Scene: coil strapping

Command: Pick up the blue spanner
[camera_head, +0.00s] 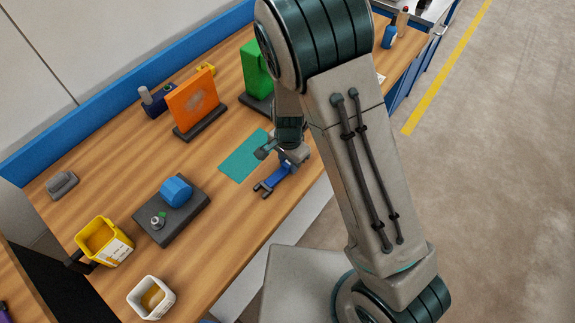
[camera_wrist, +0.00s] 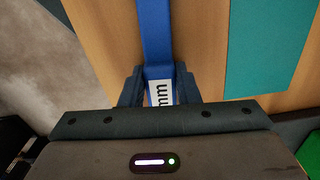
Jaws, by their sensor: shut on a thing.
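The blue spanner (camera_head: 276,179) is at the front edge of the wooden bench, beside the teal mat. Its open-jaw end points to the lower left in the head view. My gripper (camera_head: 287,161) is over its other end. In the wrist view the blue handle (camera_wrist: 155,40) runs up between the two dark fingers, and a white label with "mm" shows on it. My gripper (camera_wrist: 160,88) is shut on the handle. I cannot tell whether the spanner touches the bench. The far end of the spanner is hidden by my gripper.
The teal mat (camera_head: 245,155) lies flat behind the spanner. A dark block with a blue knob (camera_head: 176,191) is to the left, with a yellow bin (camera_head: 104,242) and a white bin (camera_head: 151,298) further front. An orange panel (camera_head: 193,103) and a green panel (camera_head: 256,70) stand behind.

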